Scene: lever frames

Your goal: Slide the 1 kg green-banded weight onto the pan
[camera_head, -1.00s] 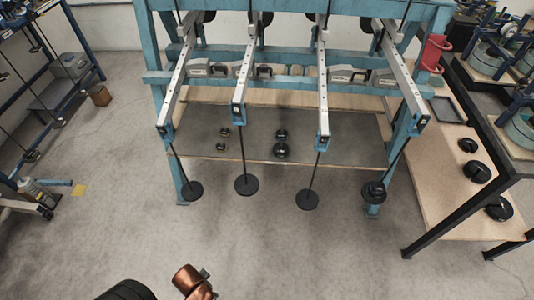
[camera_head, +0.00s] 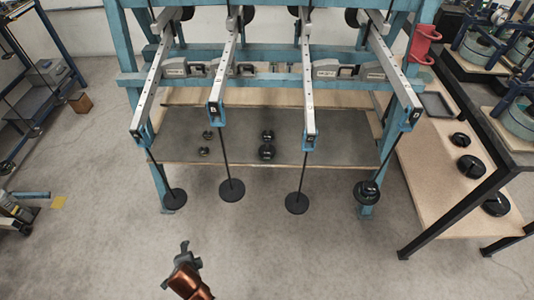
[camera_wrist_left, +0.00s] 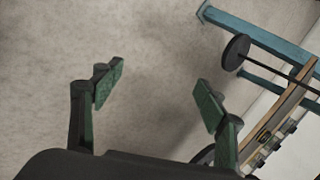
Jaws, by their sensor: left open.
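My left gripper (camera_head: 180,262) is at the bottom of the head view, over bare floor and short of the hanging pans. In the left wrist view its two green-padded fingers (camera_wrist_left: 158,94) are wide apart with nothing between them. Round dark pans hang on rods from the lever arms: a left one (camera_head: 175,196), a second (camera_head: 232,190) and a third (camera_head: 297,203) look bare. The rightmost hanger (camera_head: 367,192) carries a dark weight. Small dark weights (camera_head: 267,152) sit on the grey shelf. No green band can be made out. A pan (camera_wrist_left: 236,52) also shows in the left wrist view.
The blue frame (camera_head: 115,80) holds several pale lever arms. A wooden bench (camera_head: 430,190) on the right carries dark weights (camera_head: 470,165). A red holder (camera_head: 424,45) is fixed on the frame's right post. The floor (camera_head: 300,260) in front is clear.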

